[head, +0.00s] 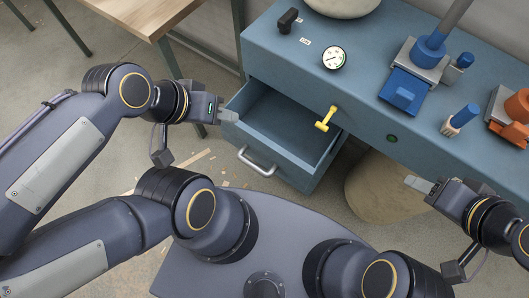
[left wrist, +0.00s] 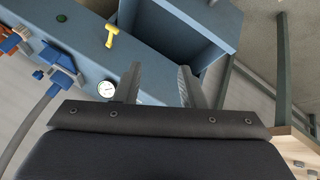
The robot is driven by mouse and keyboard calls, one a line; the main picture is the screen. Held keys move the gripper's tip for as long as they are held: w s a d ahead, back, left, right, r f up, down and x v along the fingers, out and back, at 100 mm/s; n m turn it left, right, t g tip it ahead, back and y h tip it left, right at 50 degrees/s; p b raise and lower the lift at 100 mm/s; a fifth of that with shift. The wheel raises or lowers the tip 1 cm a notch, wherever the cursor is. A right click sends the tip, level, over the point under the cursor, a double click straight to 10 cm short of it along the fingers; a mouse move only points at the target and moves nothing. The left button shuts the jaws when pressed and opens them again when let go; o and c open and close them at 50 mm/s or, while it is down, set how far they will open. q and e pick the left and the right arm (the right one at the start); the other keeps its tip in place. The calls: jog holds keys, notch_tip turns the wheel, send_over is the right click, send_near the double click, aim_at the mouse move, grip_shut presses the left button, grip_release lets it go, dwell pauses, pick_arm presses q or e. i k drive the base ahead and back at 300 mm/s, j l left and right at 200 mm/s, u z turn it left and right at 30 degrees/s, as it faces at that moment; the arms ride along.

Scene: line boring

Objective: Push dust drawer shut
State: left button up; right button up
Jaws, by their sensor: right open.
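The dust drawer (head: 275,153) is pulled out of the blue-grey cabinet (head: 300,75). Its inside looks empty, and a silver bar handle (head: 257,164) is on its front. The open drawer also shows in the left wrist view (left wrist: 185,28). My left gripper (head: 229,116) is at the drawer's left side in the head view; I cannot tell whether it touches. In the left wrist view its two fingers (left wrist: 160,88) are spread with nothing between them. My right gripper (head: 416,184) is open and empty, right of the drawer and in front of the cabinet.
A yellow T-shaped handle (head: 325,119) sticks out at the cabinet front beside the drawer. A dial gauge (head: 334,57) and blue fixtures (head: 405,91) are on the cabinet top. A wooden table (head: 135,12) stands at the back left. A beige rounded object (head: 385,188) is below the cabinet.

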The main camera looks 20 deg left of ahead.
aim_at(279, 132)
jog(key=k+j, duration=0.2)
jog(key=j, duration=0.2)
jog(key=k+j, duration=0.2)
jog(key=j, duration=0.2)
jog(key=k+j+u, duration=0.1)
jog(key=k+j, duration=0.15)
jog(key=j, duration=0.15)
